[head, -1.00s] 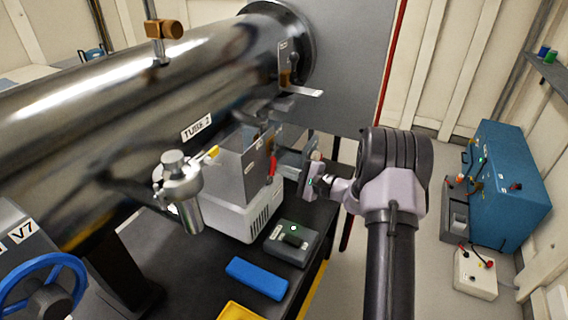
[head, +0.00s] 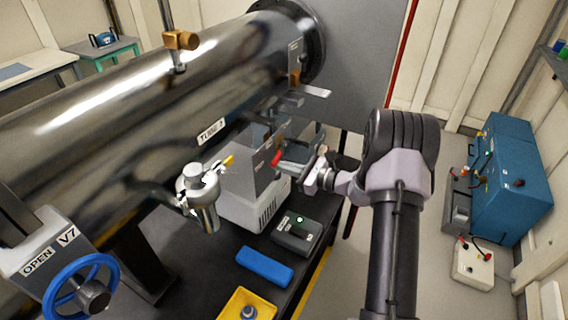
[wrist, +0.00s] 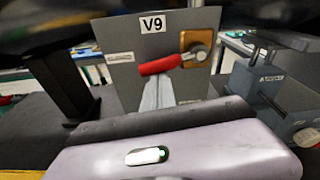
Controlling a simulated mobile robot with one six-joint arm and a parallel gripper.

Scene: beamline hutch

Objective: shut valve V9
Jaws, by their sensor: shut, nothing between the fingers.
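Valve V9 has a grey plate (wrist: 118,82) with a V9 sign on top, seen in the wrist view. Its red lever handle (wrist: 158,65) points left from a pivot on a brass-coloured body (wrist: 200,45), almost level and dipping slightly at its free end. The red handle (head: 277,158) also shows slanted in the head view. My gripper (wrist: 158,82) is shut and empty. Its pale fingers stand just below the handle and seem to meet its underside; contact is not certain. Two small labels on the plate are too blurred to read.
A large steel tube (head: 130,90) runs above the bench. A grey box with a green light (head: 297,232), a blue block (head: 265,266) and a yellow tray (head: 235,302) lie nearby. V7's blue handwheel (head: 60,285) is at lower left.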

